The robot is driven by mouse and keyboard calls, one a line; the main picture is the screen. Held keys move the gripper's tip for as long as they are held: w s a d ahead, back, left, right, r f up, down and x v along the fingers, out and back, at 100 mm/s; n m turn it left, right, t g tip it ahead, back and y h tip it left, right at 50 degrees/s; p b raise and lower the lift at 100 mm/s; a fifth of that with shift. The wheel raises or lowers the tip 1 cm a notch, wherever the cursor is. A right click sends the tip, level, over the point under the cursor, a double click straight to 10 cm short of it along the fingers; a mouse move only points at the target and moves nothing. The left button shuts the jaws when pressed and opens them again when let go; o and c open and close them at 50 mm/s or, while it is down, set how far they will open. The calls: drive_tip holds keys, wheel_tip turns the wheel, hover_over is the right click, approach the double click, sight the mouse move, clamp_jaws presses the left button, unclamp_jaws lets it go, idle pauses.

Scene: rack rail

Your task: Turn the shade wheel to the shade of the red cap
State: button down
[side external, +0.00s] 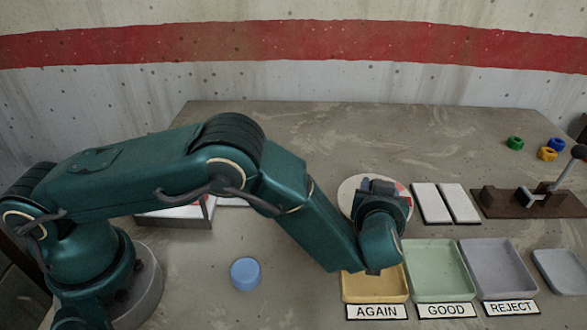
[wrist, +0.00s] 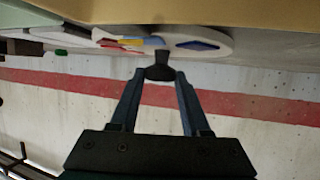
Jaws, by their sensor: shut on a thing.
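The shade wheel (side external: 348,187) is a pale disc with coloured patches, partly hidden behind my wrist in the side view. In the wrist view the wheel (wrist: 222,46) is seen nearly edge-on, with blue, red and yellow patches on it. My gripper (wrist: 160,73) is shut on a dark knob (wrist: 158,66) at the wheel's edge. In the side view its fingers are mostly hidden by the wrist. A small red bit (side external: 209,203) shows on a white box behind my arm; I cannot tell whether it is the red cap.
Yellow (side external: 375,297), green (side external: 437,244) and lilac (side external: 500,295) trays stand in front, labelled AGAIN, GOOD and REJECT. A blue disc (side external: 245,273) lies left of them. Two white plates (side external: 431,203), a lever on a brown base (side external: 507,205) and a grey tray (side external: 562,272) are at the right.

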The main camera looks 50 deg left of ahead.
drive_tip(key=shift+a+r, duration=0.1)
drive_tip(key=shift+r, duration=0.05)
drive_tip(key=shift+m+t+h, duration=0.3)
drive_tip(key=shift+m, duration=0.1)
drive_tip(key=shift+m+h, duration=0.3)
drive_tip(key=shift+c, duration=1.9)
unclamp_jaws()
drive_tip(key=shift+s, duration=0.1)
drive_tip(key=shift+v, duration=2.5)
